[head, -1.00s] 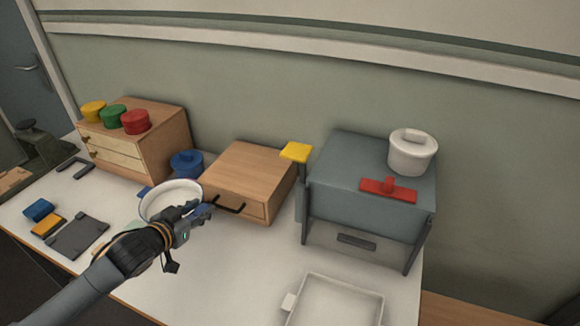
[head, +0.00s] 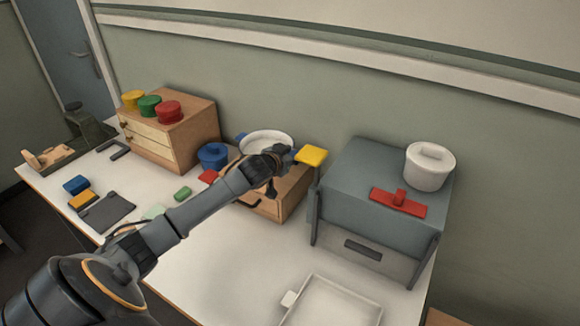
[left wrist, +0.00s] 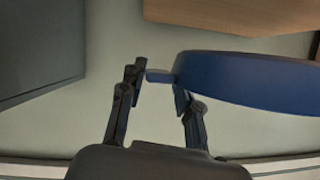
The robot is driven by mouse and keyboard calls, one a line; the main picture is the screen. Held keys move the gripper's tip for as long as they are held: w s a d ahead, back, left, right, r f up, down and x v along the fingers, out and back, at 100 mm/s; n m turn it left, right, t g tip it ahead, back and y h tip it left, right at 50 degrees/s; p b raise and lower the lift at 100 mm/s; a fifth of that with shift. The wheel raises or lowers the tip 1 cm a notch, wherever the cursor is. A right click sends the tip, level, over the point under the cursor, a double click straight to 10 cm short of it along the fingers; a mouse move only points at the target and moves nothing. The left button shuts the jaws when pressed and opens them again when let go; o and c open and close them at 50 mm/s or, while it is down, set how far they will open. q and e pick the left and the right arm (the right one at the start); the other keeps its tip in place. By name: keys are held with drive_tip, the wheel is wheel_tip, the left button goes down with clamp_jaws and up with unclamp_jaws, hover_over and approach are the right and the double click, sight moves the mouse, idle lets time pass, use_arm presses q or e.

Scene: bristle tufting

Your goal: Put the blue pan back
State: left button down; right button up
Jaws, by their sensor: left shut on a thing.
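The blue pan, with a pale inside (head: 268,139), shows in the head view over the wooden box. Its blue side (left wrist: 250,82) fills the right of the left wrist view. My left gripper (head: 282,152) is at the pan's near right edge in the head view. In the left wrist view its fingers (left wrist: 158,78) are shut on the pan's short blue handle. The pan looks held above the box (head: 292,188), but the arm hides part of the gap. My right gripper is not in view.
A yellow-topped post (head: 311,155) stands close right of my left gripper, beside the grey cabinet (head: 370,185). A drawer unit (head: 190,135) carries several coloured lids. A white tray (head: 335,302) lies in front.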

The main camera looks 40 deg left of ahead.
sight(292, 178)
use_arm(q)
drive_tip(key=shift+f, duration=2.55)
drive_tip(key=c, duration=0.9)
unclamp_jaws()
drive_tip(key=shift+c, duration=0.2)
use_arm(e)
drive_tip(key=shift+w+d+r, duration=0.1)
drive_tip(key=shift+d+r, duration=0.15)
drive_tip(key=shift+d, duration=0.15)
use_arm(q)
drive_tip(key=shift+s, duration=0.1)
drive_tip(key=v, duration=1.2)
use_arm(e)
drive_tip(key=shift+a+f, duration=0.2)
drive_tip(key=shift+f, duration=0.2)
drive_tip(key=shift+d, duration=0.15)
use_arm(q)
drive_tip(key=shift+f, duration=0.1)
